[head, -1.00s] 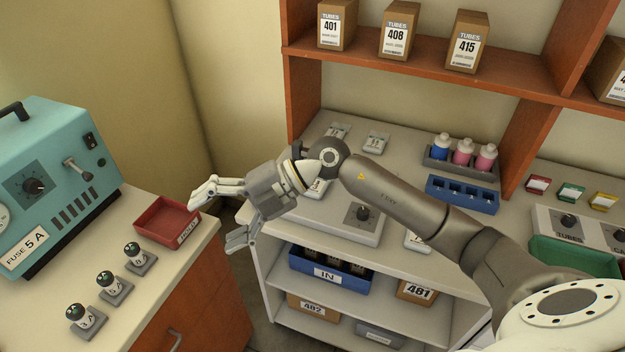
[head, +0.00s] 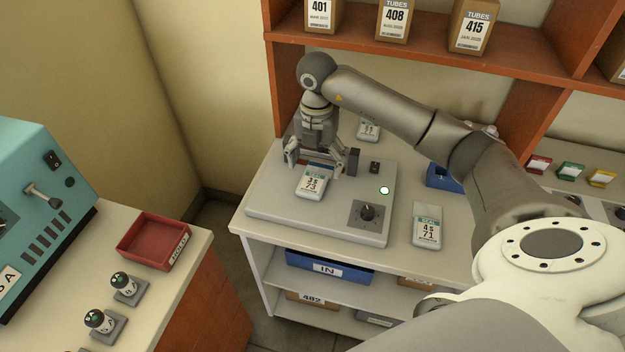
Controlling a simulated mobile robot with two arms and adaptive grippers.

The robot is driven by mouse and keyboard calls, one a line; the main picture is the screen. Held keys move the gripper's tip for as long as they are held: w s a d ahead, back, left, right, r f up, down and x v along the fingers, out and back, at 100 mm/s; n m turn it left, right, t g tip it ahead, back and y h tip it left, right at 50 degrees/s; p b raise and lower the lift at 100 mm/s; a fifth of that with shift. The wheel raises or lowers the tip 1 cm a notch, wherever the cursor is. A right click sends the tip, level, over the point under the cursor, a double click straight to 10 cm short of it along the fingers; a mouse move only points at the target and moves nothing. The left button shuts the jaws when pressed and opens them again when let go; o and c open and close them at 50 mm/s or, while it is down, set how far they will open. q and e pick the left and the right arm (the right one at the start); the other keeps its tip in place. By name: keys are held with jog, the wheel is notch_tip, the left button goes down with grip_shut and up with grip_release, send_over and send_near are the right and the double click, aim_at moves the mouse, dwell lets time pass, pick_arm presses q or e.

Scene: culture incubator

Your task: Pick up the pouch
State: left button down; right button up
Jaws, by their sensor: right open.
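A small white pouch with a printed label (head: 311,184) lies on the flat grey device (head: 275,205) on the counter. My right gripper (head: 319,164) points down just behind the pouch's upper end, with its fingers spread apart and nothing seen between them. I cannot tell whether a finger touches the pouch. A second pouch, marked 71 (head: 427,229), lies on the counter to the right of the device. A third pouch (head: 369,131) lies behind, partly hidden by my right arm. My left gripper is out of view.
The device has a knob (head: 367,212) and a lit green-white lamp (head: 384,190). A blue rack (head: 440,178) is partly hidden by my arm. A red tray (head: 152,243) stands on the left bench. A shelf with boxes (head: 393,18) overhangs the back.

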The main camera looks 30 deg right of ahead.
aim_at(313, 180)
jog(key=shift+f, duration=0.4)
jog(key=shift+w+f, duration=0.2)
jog(key=shift+f, duration=0.1)
notch_tip(313, 180, down, 4)
jog(key=shift+w+a+f+p, duration=0.15)
jog(key=shift+f+p, duration=0.05)
jog(key=shift+p, duration=0.9)
jog(key=shift+f, duration=0.2)
jog(key=shift+w, duration=0.1)
jog(key=c, duration=1.2)
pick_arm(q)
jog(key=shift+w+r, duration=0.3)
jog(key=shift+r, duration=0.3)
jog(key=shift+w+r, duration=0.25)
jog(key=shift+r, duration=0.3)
pick_arm(e)
jog(key=shift+r, duration=0.1)
